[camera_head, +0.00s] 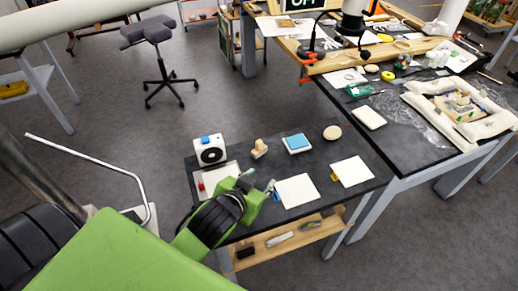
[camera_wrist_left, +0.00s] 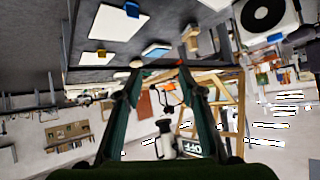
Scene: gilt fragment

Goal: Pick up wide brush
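My left gripper (camera_head: 259,186) is above the near left part of the small dark table (camera_head: 235,166). In the left wrist view its two dark fingers (camera_wrist_left: 158,68) stand apart with nothing held between them. A small tan wooden piece (camera_head: 259,148) stands on the table beyond the gripper; it also shows in the left wrist view (camera_wrist_left: 190,40). It may be the wide brush, but I cannot tell for sure. A pale, elongated item (camera_head: 279,239) lies on the wooden shelf below and is too small to identify. My right gripper is not in view.
A white box with a black disc (camera_head: 209,149), a blue pad on a white base (camera_head: 296,143), a beige round piece (camera_head: 332,132) and white sheets (camera_head: 297,190) lie around the tabletop. A cluttered larger bench (camera_head: 400,150) adjoins at right. Bare tabletop separates several items.

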